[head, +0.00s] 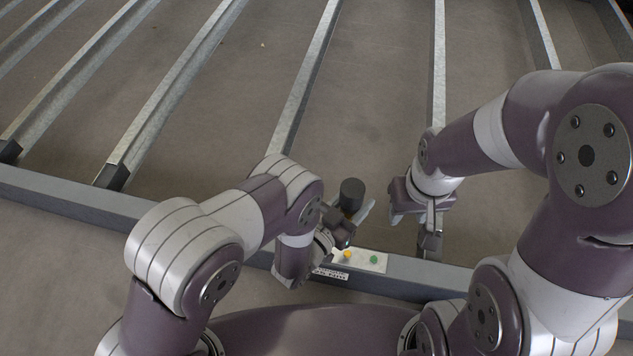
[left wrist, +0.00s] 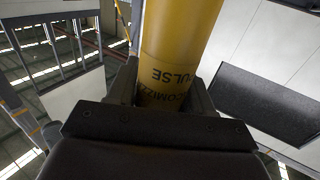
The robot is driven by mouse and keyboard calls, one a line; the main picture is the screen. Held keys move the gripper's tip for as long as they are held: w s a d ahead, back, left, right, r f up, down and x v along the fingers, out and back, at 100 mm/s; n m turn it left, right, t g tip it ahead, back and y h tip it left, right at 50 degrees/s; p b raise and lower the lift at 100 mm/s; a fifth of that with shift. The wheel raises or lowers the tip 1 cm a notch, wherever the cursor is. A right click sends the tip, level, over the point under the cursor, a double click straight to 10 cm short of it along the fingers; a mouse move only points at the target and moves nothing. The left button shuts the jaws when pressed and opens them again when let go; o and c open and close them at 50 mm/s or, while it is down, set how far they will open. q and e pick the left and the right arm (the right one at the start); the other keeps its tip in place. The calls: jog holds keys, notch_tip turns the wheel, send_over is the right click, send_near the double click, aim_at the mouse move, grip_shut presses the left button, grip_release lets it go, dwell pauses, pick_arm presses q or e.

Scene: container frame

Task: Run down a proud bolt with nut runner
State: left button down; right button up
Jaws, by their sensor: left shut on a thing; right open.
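My left gripper (head: 338,224) is shut on the nut runner, whose dark round end (head: 352,190) stands up above the jaws in the head view. In the left wrist view the nut runner (left wrist: 178,50) is a thick yellow cylinder with dark lettering, held between the two dark fingers (left wrist: 170,98). My right gripper (head: 430,238) is open and empty, pointing down over the frame's near beam, right of the nut runner and apart from it. I cannot make out a proud bolt; the arms and grippers cover parts of the beam.
The grey near beam (head: 75,202) of the frame crosses in front of me. Several metal cross rails (head: 185,78) run away from it over bare brown floor. A pale plate (head: 352,262) with a yellow and a green dot lies on the beam, beside a small printed label (head: 330,274).

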pick_arm(q)
jog(key=shift+s+d, duration=0.25)
jog(key=shift+d, duration=0.35)
jog(key=f+b, duration=0.5)
jog(key=shift+d+f, duration=0.2)
jog(key=shift+f, duration=0.05)
jog(key=shift+s, duration=0.1)
jog(key=shift+a+f+b, duration=0.1)
jog(key=shift+f+b, duration=0.75)
jog(key=shift+f, duration=0.4)
dwell(0.9)
jog(key=shift+s+f+g+p, duration=0.1)
jog(key=shift+g+p, duration=0.2)
jog(key=shift+p, duration=0.05)
dwell(0.9)
